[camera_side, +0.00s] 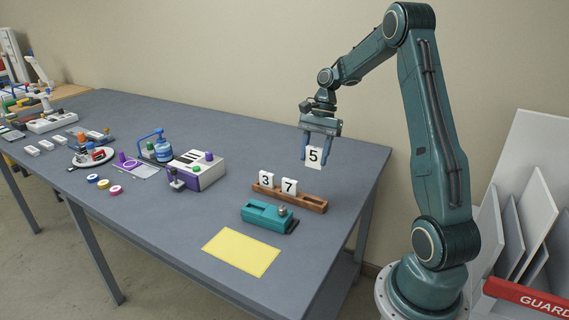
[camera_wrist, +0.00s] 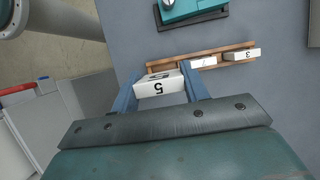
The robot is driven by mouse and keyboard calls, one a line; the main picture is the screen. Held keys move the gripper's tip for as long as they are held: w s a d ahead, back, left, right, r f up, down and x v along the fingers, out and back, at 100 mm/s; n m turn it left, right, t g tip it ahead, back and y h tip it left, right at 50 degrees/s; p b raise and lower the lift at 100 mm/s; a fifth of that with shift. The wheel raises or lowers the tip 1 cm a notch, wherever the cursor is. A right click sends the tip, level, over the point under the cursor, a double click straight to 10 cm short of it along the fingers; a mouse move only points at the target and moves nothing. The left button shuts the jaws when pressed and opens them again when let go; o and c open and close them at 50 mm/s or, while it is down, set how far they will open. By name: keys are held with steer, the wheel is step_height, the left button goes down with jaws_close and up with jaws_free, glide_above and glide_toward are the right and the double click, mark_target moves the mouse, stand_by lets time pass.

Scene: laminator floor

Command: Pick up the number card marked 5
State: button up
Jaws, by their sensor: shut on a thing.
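The white number card marked 5 (camera_side: 314,157) is upright between the fingers of my gripper (camera_side: 321,155), above the table. In the wrist view the card (camera_wrist: 160,87) appears upside down between the two blue fingers of my gripper (camera_wrist: 161,88). My gripper is shut on it. The wooden card rack (camera_side: 313,204) is below, on the table. Card 3 (camera_side: 266,178) and card 7 (camera_side: 289,187) stand in its left part, and its right part is empty.
A teal device (camera_side: 268,216) sits in front of the rack, and a yellow sheet (camera_side: 241,252) lies nearer the table's front edge. The grey table (camera_side: 330,165) is clear behind the rack.

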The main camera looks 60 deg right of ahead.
steer(key=shift+r, duration=3.55)
